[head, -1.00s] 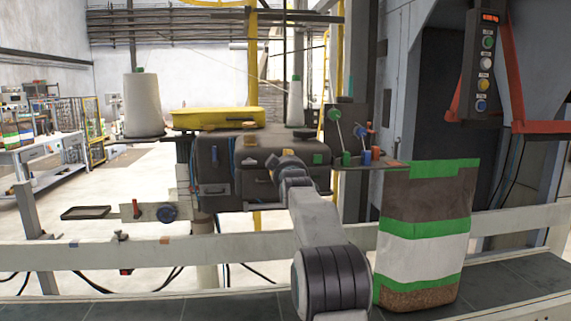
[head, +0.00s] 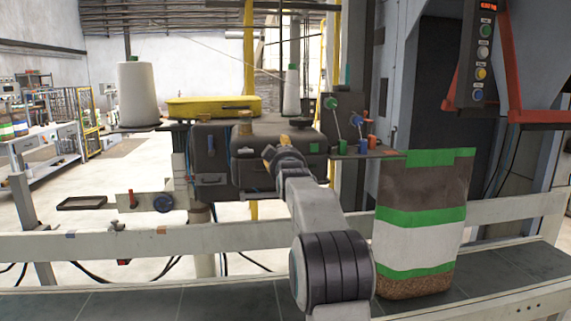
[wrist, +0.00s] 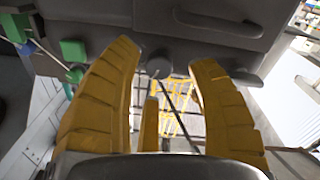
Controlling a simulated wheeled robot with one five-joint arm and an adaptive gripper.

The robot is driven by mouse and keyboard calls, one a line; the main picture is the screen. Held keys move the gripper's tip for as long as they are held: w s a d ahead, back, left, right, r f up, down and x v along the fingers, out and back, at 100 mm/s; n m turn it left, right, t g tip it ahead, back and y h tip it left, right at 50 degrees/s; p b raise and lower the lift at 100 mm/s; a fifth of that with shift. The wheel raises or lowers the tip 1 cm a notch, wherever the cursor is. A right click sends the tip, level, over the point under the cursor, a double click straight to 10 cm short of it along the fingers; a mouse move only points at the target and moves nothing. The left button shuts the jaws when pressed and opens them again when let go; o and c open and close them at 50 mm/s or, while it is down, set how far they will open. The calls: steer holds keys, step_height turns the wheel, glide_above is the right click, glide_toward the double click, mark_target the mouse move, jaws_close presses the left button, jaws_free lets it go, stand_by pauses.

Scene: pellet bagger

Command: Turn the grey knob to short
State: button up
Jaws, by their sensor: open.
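The dark sewing machine head (head: 225,165) stands behind the conveyor in the head view. In the wrist view, a small round grey knob (wrist: 159,64) sits at the edge of the dark housing (wrist: 95,12). My gripper (wrist: 165,58) has its yellow fingers wide apart, one on each side of the knob in the picture. I see no contact with it, and its depth is unclear. In the head view my gripper (head: 270,157) is in front of the machine, and my arm hides part of the housing. I cannot read any markings by the knob.
A pellet bag (head: 420,240) with green bands stands on the conveyor (head: 200,300) right of my arm. Green and blue knobs on a bracket (head: 365,153) stand right of the machine. A rail (head: 90,243) runs in front. A button panel (head: 482,55) hangs upper right.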

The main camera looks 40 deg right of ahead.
steer(key=v, duration=1)
steer(key=shift+f, duration=0.1)
stand_by(0.3)
steer(key=shift+w+d+r+m+p, duration=0.1)
steer(key=shift+w+d+m+p, duration=0.7)
steer(key=shift+w+p, duration=1.1)
steer(key=shift+w+d+r+m+p, duration=0.1)
steer(key=shift+w+d+m+p, duration=0.3)
steer(key=shift+w+d+p, duration=1.15)
steer(key=shift+w+d+r+m+p, duration=0.1)
steer(key=shift+w+d+m+p, duration=0.55)
steer(key=shift+w+p, duration=1.6)
steer(key=shift+s, duration=0.1)
